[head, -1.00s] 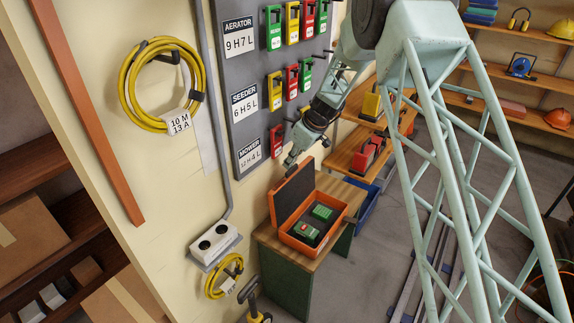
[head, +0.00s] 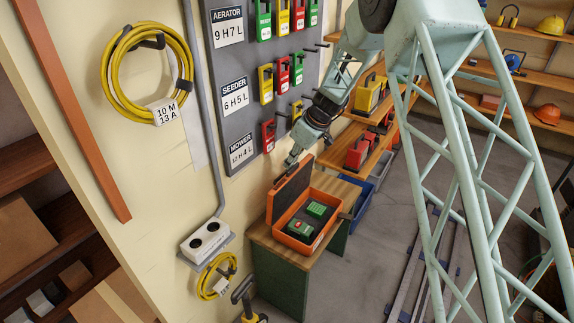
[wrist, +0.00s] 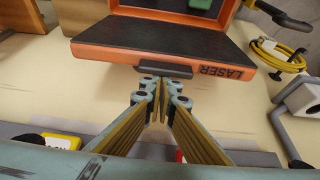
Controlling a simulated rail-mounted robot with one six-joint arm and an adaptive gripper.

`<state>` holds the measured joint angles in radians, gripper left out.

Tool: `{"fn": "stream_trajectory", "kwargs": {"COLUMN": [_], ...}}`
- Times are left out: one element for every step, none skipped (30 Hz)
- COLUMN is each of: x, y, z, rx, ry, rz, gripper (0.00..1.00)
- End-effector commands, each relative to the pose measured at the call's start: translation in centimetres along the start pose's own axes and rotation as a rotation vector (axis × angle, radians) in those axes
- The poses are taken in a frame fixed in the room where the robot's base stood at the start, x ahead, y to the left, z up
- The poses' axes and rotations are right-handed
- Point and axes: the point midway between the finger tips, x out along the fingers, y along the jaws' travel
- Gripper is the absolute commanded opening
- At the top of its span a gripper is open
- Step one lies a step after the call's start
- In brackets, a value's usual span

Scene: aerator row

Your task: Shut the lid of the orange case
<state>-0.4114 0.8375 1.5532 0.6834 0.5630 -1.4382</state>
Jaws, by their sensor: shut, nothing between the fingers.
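The orange case (head: 327,238) stands on a small workbench against the wall. Its lid (head: 289,193) is open, standing up on the wall side with its dark inner face toward the room. Two green devices (head: 300,229) (head: 317,210) lie inside. My gripper (head: 291,162) is just behind the top of the lid, on the wall side. In the wrist view the lid (wrist: 150,42) shows its orange rim marked LASER and a dark latch (wrist: 166,71). My gripper's closed fingers (wrist: 161,84) are empty and close to that latch; I cannot tell whether they touch.
The workbench (head: 285,245) has a wooden top. A grey tool board (head: 237,128) with coloured padlocks hangs on the wall behind my arm. A white socket box (head: 205,240) and coiled yellow cable (head: 215,277) are left of the bench.

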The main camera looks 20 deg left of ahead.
Motion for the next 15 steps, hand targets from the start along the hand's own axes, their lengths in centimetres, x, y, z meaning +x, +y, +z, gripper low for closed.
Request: {"fn": "stream_trajectory", "kwargs": {"x": [0.0, 0.0, -0.1, -0.1, -0.2, -0.2, -0.3, -0.3, -0.3, -0.4, -0.4, -0.5, -0.5, -0.5, -0.6], "y": [0.0, 0.0, 0.0, 0.0, 0.0, 0.0, 0.0, 0.0, 0.0, 0.0, 0.0, 0.0, 0.0, 0.0, 0.0], "z": [0.3, 0.4, 0.5, 0.6, 0.7, 0.8, 0.9, 1.0, 1.1, 1.2, 1.3, 1.5, 1.6, 1.6, 1.8], "rx": [0.000, 0.000, 0.000, 0.000, 0.000, 0.000, 0.000, 0.000, -0.001, -0.001, -0.001, -0.001, -0.001, -0.001, 0.000], "ry": [0.000, 0.000, 0.000, 0.000, 0.000, 0.000, 0.000, 0.000, 0.000, 0.000, 0.000, 0.000, 0.000, 0.000, 0.000], "rz": [0.000, 0.000, 0.000, 0.000, 0.000, 0.000, 0.000, 0.000, 0.000, 0.000, 0.000, 0.000, 0.000, 0.000, 0.000], "gripper": [0.00, 0.00, 0.00, 0.00, 0.00, 0.00, 0.00, 0.00, 0.00, 0.00, 0.00, 0.00, 0.00, 0.00, 0.00]}}
